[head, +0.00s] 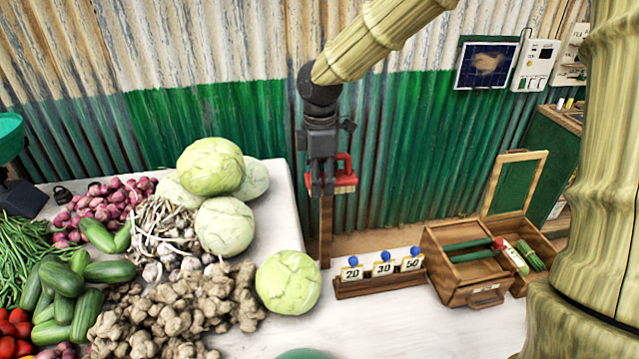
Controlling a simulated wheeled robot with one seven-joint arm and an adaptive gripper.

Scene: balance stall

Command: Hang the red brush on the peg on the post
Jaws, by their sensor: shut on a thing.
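The red brush (347,178) shows at the centre of the head view, just right of my gripper's lower end. It has a red loop-like handle on top and a paler strip, likely bristles, along its underside. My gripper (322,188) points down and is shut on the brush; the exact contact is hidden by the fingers. The wooden post (326,235) stands upright at the back edge of the table, directly below and partly behind my gripper. I cannot make out the peg; my gripper and the brush cover the post's upper part.
Cabbages (289,282) and other vegetables fill the left of the white table (400,325). A rack with number cards (383,270) stands right of the post, then an open wooden box (470,285). A corrugated wall (230,115) rises close behind. The table's front middle is mostly clear.

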